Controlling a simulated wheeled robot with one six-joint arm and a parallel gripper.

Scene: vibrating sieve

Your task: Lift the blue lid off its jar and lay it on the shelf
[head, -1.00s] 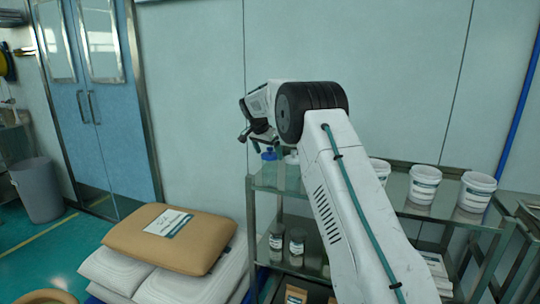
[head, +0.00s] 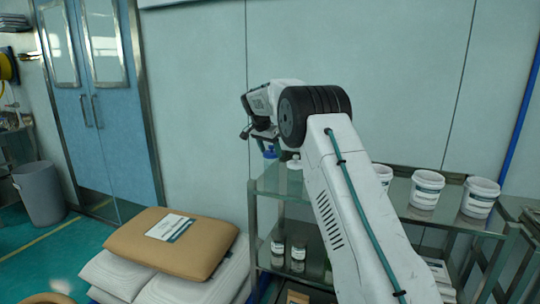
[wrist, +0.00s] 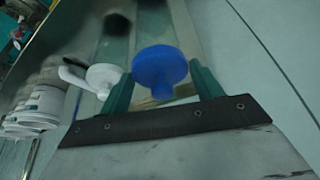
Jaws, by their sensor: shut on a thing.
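The blue lid (wrist: 160,68) is a round disc with a short stub, held between the two green fingers of my gripper (wrist: 160,78) in the wrist view. My gripper is shut on it. In the head view the blue lid (head: 270,152) shows small below my wrist, above the left end of the shelf (head: 275,182). The jar body under it is not clear in either view, so I cannot tell the gap between them. A white lid (wrist: 103,77) sits just beside the blue one; it also shows in the head view (head: 294,163).
White labelled tubs (head: 427,190) stand on the right part of the shelf top, partly behind my arm. Small jars (head: 298,252) stand on the lower shelf. A brown sack (head: 172,246) lies on white sacks at the left. The shelf's front left part looks bare.

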